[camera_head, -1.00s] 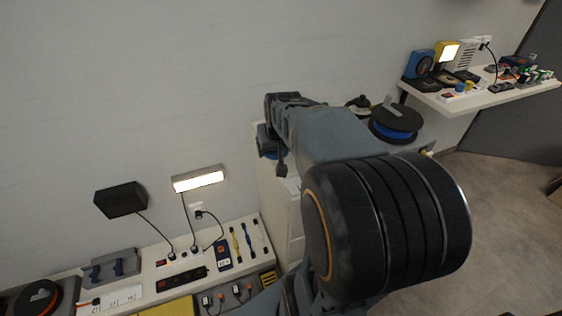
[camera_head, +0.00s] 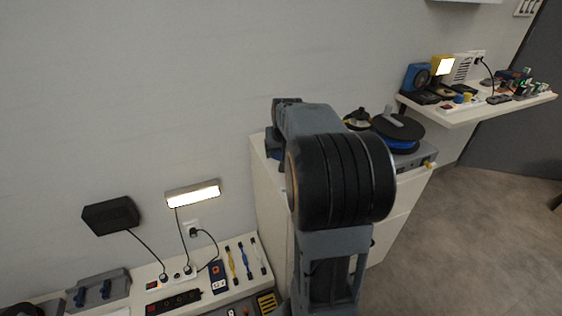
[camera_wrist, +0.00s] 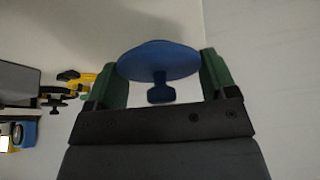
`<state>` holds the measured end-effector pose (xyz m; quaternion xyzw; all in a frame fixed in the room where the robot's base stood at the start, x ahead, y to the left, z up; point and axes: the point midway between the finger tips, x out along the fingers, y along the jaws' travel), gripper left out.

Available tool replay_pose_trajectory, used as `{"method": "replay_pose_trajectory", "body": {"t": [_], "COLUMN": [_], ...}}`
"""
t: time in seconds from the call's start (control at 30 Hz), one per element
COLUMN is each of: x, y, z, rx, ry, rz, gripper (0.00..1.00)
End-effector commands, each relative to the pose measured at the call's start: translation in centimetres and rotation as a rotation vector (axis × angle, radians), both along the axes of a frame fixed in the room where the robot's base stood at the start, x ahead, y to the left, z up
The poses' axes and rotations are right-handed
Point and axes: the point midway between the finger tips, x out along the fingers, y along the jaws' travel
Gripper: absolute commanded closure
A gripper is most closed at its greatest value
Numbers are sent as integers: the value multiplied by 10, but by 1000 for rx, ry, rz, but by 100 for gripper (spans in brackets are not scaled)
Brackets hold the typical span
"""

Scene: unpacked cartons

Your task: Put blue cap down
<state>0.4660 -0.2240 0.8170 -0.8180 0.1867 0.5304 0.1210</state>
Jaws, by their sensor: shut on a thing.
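In the wrist view, a blue cap (camera_wrist: 158,60) with a broad round disc and a short stem is between the two green fingers of my gripper (camera_wrist: 163,75). The fingers are shut on it from both sides, and the stem points back toward the gripper body. What lies under the cap is not clear. In the head view my dark arm covers the gripper, and the cap cannot be made out with certainty.
A white cabinet (camera_head: 268,190) stands behind my arm, with a black-and-blue spool (camera_head: 398,132) on its top. A cluttered wall shelf (camera_head: 470,115) is at the upper right. A workbench with tools and a power strip (camera_head: 173,302) is at the lower left.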

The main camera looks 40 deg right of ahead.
Motion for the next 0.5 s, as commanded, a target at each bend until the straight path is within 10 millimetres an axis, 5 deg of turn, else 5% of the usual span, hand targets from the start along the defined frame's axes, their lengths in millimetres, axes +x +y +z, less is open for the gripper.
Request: {"method": "replay_pose_trajectory", "body": {"t": [0.27,0.5], "x": [8,12], "y": [-3,-5], "z": [-11,-42], "rx": [0,1], "ry": [1,2], "rz": [0,0], "gripper": [44,44]}}
